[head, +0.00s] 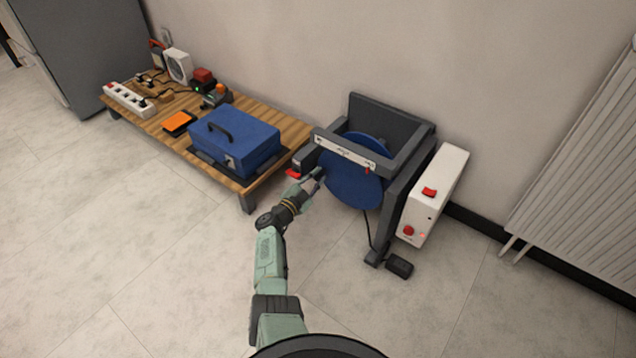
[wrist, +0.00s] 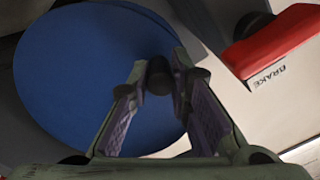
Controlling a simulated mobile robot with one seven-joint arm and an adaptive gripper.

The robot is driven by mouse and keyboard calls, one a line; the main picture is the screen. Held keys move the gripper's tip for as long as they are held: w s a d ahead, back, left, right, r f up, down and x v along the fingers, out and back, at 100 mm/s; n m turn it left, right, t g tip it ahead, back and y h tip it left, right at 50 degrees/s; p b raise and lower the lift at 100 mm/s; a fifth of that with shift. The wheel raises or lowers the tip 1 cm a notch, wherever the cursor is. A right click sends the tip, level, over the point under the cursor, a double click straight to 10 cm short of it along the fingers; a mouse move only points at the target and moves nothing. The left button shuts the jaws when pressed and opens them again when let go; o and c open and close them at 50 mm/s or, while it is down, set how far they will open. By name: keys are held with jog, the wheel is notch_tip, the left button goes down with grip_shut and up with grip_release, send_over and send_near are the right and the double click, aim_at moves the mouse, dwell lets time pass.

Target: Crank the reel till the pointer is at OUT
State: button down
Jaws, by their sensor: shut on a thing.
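The reel is a large blue disc (head: 352,185) in a dark grey frame; it fills the left of the wrist view (wrist: 75,75). A white scale strip (head: 330,147) crosses the frame above it. A small red mark, perhaps the pointer (head: 369,169), shows near the strip's right end; its lettering is too small to read. My gripper (head: 318,175) is at the disc's left edge. In the wrist view its fingers close on a dark round knob, apparently the crank handle (wrist: 158,78), in front of the disc. The crank's arm is mostly hidden.
A red lever marked BRAKE (wrist: 272,42) is close right of my fingers in the wrist view. A white box (head: 435,190) with red switches stands right of the frame. A low wooden table (head: 250,190) with a blue case (head: 235,143) is at left. Floor in front is mostly clear.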

jog(key=shift+r, duration=0.45)
jog(key=c, duration=1.4)
grip_release()
jog(key=shift+c, duration=0.2)
jog(key=shift+f, duration=0.1)
